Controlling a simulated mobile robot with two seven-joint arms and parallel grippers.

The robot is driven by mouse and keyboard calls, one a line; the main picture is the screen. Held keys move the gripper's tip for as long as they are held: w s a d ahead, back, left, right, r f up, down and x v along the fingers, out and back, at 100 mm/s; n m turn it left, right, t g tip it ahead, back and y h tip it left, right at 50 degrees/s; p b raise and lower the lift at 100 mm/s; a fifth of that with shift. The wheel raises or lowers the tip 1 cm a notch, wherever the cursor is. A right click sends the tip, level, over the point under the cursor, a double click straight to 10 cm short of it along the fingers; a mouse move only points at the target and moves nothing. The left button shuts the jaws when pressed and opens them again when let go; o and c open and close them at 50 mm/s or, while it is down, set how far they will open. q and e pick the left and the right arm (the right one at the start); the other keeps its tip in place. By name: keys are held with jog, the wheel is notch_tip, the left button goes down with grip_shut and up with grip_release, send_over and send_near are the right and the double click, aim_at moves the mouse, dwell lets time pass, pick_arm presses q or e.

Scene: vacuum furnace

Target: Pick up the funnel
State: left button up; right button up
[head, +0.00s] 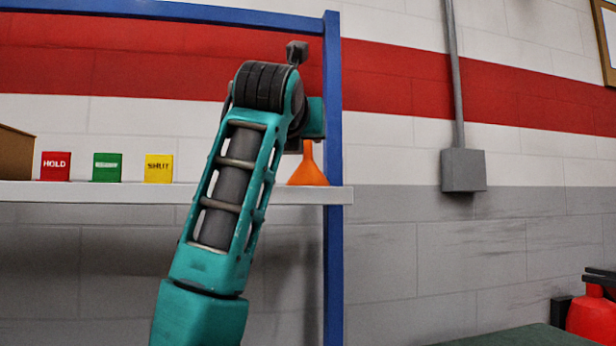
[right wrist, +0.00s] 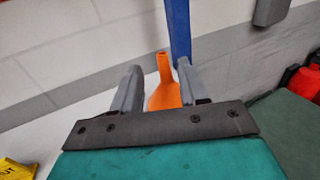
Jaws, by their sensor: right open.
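The orange funnel (head: 308,168) stands upright, wide end down, near the right end of a white shelf (head: 110,193). My right arm reaches up in front of the shelf in the head view, and its wrist hides part of the gripper there. In the right wrist view the funnel (right wrist: 164,92) shows between the two grey fingers of my right gripper (right wrist: 159,84). The fingers are apart, with gaps visible beside the funnel's spout. I cannot tell whether either finger touches the funnel. My left gripper is not in view.
A blue post (head: 333,120) stands right beside the funnel. Red HOLD (head: 55,166), green (head: 107,167) and yellow SHUT (head: 158,168) blocks sit on the shelf to the left, with a brown box (head: 15,155) at the far left. A red object (head: 592,315) is at lower right.

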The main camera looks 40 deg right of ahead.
aim_at(308, 161)
jog(key=x, duration=0.5)
jog(key=shift+d+f, duration=0.25)
jog(key=shift+d, duration=0.1)
jog(key=shift+c, duration=0.3)
grip_shut()
